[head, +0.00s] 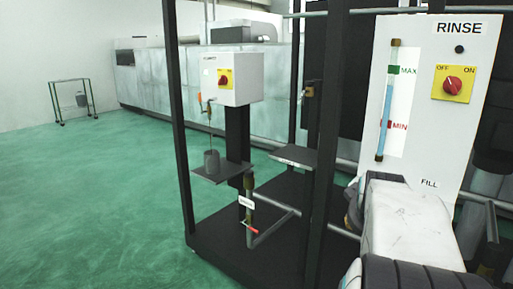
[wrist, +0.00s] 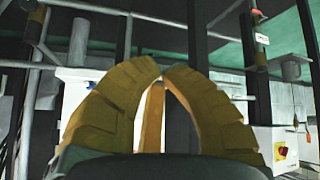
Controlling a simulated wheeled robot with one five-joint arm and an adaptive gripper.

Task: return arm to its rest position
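My arm (head: 405,225) shows in the head view as a white link with dark joints at the lower right, in front of the RINSE panel. My gripper (wrist: 162,70) shows only in the wrist view. Its two yellow fingers arch inward and their tips meet or nearly meet at the top. I see no object held at the tips. An orange strip shows between the fingers; I cannot tell whether it is part of the gripper.
A dark-framed rig stands close ahead, with the RINSE panel (head: 428,100), a switch box (head: 233,80), a grey cylinder (head: 211,162) on a small shelf and a red-handled valve (head: 249,228). A small cart (head: 76,100) stands far left. Green floor at left is clear.

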